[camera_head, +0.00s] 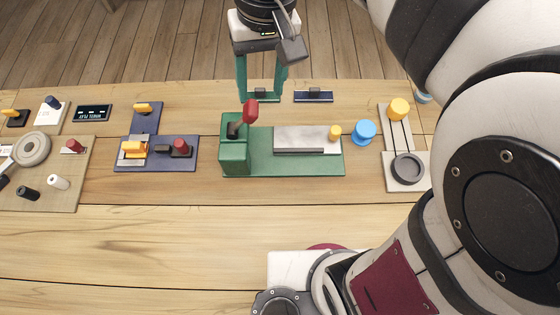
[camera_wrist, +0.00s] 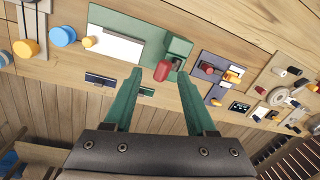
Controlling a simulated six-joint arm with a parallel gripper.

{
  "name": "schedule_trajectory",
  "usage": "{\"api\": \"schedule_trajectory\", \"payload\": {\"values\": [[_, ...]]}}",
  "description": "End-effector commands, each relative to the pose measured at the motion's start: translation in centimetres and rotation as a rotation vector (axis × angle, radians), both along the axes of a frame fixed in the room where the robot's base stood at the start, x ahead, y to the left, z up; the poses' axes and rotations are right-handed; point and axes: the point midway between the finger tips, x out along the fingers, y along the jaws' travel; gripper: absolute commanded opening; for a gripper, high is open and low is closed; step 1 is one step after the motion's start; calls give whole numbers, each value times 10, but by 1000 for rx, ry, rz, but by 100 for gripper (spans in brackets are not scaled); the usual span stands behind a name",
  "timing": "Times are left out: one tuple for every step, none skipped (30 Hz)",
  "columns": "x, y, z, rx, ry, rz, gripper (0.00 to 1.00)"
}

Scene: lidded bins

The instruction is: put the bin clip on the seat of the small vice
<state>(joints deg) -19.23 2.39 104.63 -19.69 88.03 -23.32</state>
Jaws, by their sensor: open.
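My gripper (camera_head: 262,98) is open and empty, its two green fingers pointing down at the bench's far edge. In the wrist view my gripper (camera_wrist: 161,74) shows its fingers spread wide. A flat green piece with a dark block (camera_head: 261,93) lies between or below the fingertips; the finger partly hides it in the wrist view (camera_wrist: 147,92). A similar blue piece (camera_head: 313,97) lies to its right. I cannot tell which piece is the bin clip. A green vice-like fixture (camera_head: 257,163) has a red knob and pale plate. A smaller blue fixture (camera_head: 122,163) has yellow parts and a red knob.
A blue round knob (camera_head: 364,132) stands right of the green fixture. A pale fixture with a yellow knob (camera_head: 399,109) is farther right. A tan board (camera_head: 60,200) with several small parts lies at left. The front middle of the bench (camera_head: 160,235) is clear.

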Motion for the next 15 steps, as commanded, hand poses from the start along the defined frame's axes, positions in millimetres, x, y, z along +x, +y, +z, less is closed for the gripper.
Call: {"api": "schedule_trajectory", "payload": {"values": [[-36,-34,-3,10,9,-168,56],[-57,-50,-10,15,18,-270,56],[-84,-65,-19,21,28,-392,56],[-102,-74,-27,26,36,-471,56],[-117,-80,-35,29,42,-542,56],[-134,-85,-45,34,49,-617,56],[-143,-88,-50,37,54,-660,56],[-151,-89,-55,38,58,-695,56],[-157,-91,-60,39,62,-725,56],[-160,-91,-62,40,62,-740,56],[-162,-92,-63,40,64,-747,56],[-162,-92,-64,40,66,-749,56],[-162,-91,-64,40,66,-749,56],[-162,-91,-64,39,66,-748,56],[-162,-91,-63,38,67,-747,56]]}}
